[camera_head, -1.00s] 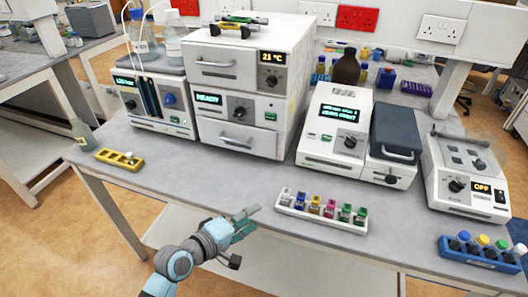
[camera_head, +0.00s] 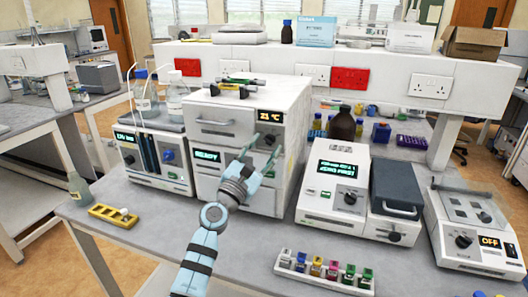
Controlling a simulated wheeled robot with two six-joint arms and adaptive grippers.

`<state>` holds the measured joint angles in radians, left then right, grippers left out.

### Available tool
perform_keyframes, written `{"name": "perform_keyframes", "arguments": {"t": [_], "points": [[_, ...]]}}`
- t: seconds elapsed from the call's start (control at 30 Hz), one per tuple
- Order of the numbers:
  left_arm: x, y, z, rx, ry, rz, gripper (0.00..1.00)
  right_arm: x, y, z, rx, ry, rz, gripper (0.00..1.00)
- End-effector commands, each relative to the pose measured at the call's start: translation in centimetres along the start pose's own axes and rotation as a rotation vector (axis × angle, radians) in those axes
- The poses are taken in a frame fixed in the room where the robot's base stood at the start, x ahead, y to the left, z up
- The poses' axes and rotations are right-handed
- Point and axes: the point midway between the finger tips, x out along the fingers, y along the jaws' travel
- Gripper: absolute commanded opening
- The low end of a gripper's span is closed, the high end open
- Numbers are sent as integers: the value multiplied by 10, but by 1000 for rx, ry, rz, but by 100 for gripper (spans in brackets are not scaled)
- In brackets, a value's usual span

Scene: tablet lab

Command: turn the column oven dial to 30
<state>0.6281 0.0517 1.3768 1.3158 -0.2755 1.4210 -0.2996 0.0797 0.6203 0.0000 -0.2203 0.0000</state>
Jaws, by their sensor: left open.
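The column oven (camera_head: 226,130) is the upper white unit of the stack, with a handled door at its front. Its display (camera_head: 271,117) reads 21 °C. Its dark dial (camera_head: 269,139) sits below the display, close to my gripper's fingertips in the picture. My left gripper (camera_head: 263,147) is open and empty, with its fingers pointing up toward the dial. I cannot tell whether a finger touches the dial, and the dial's mark is too small to read. The gripper and wrist hide part of the lower unit. My right gripper is not in view.
The lower unit (camera_head: 206,188) shows a "READY" display. A pump module (camera_head: 160,160) with bottles stands left. A white instrument (camera_head: 335,195) with a grey-lidded block stands right. A vial rack (camera_head: 325,272) lies at the front, a yellow rack (camera_head: 113,215) at the left. Pens lie on the oven top.

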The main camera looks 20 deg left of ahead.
Motion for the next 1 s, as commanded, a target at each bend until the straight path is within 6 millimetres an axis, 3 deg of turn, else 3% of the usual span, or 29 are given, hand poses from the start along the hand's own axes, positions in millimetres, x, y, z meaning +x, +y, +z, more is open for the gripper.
{"name": "perform_keyframes", "arguments": {"t": [0.3, 0.57, 1.0], "points": [[4, 0, 0, 2, 0, -1, 42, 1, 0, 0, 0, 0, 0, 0], [4, 0, 0, 2, 0, -1, 1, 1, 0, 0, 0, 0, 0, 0], [4, 1, 0, 72, 1, -31, 0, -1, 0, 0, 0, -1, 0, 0]]}}
